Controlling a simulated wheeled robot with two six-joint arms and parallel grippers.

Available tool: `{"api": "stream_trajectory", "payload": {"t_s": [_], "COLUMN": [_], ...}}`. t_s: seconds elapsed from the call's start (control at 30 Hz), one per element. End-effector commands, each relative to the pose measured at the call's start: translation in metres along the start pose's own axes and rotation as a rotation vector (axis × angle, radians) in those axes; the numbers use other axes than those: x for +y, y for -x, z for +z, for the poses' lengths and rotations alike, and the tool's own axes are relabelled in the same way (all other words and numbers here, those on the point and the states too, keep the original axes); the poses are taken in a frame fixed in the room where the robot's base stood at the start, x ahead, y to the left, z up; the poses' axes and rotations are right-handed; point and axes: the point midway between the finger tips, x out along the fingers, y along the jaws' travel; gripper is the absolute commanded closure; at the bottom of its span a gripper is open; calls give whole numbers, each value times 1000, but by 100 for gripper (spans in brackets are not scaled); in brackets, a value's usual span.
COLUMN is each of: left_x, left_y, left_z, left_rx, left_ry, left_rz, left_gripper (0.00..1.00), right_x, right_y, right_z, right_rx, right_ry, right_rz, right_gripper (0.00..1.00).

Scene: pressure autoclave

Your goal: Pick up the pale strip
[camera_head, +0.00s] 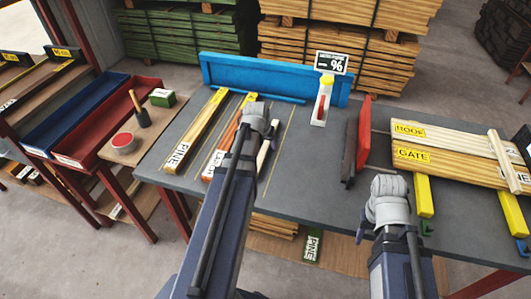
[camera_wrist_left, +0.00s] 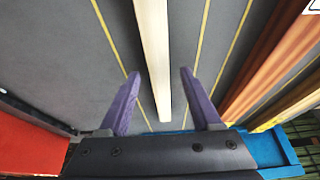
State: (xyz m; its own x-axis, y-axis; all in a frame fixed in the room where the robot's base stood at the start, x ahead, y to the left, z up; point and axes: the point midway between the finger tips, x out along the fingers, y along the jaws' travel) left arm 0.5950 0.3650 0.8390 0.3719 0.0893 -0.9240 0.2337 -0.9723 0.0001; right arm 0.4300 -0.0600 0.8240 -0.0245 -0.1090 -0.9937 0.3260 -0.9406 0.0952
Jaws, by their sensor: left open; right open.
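The pale strip (camera_wrist_left: 153,45) is a long, cream-coloured bar on the grey table. In the head view a short part of it (camera_head: 264,157) shows beside my left arm, which hides the rest. My left gripper (camera_wrist_left: 160,74) is open, with its purple fingers on either side of the strip's line and gaps on both sides. The fingers do not grip it; their height above the table is hard to judge. In the head view the left gripper (camera_head: 258,115) points down over the table. My right gripper (camera_head: 384,205) is open and empty over the table's front right; its fingertips are mostly hidden.
Left of the strip lie a reddish-brown bar (camera_head: 219,152) and a yellowish bar labelled PINE (camera_head: 190,138). A red upright piece (camera_head: 364,125) and a white stand with a yellow top (camera_head: 322,105) are to the right. Boards labelled GATE (camera_head: 450,160) lie far right. A blue rail (camera_head: 270,75) edges the back.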

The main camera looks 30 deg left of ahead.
Motion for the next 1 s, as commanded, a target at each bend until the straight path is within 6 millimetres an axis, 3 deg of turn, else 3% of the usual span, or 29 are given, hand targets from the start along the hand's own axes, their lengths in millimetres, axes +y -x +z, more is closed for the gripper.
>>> {"api": "stream_trajectory", "payload": {"t_s": [0.27, 0.83, 1.0], "left_x": [0, 0, 0], "left_y": [-2, -3, -3], "left_z": [0, 0, 0], "left_rx": [0, 0, 0], "left_ry": [0, 0, 0], "left_rz": [0, 0, 0], "left_gripper": [36, 100, 100], "right_x": [0, 0, 0], "right_y": [-2, -2, -2], "right_z": [0, 0, 0], "right_rx": [0, 0, 0], "right_ry": [0, 0, 0], "right_rz": [0, 0, 0], "right_gripper": [50, 50, 50]}}
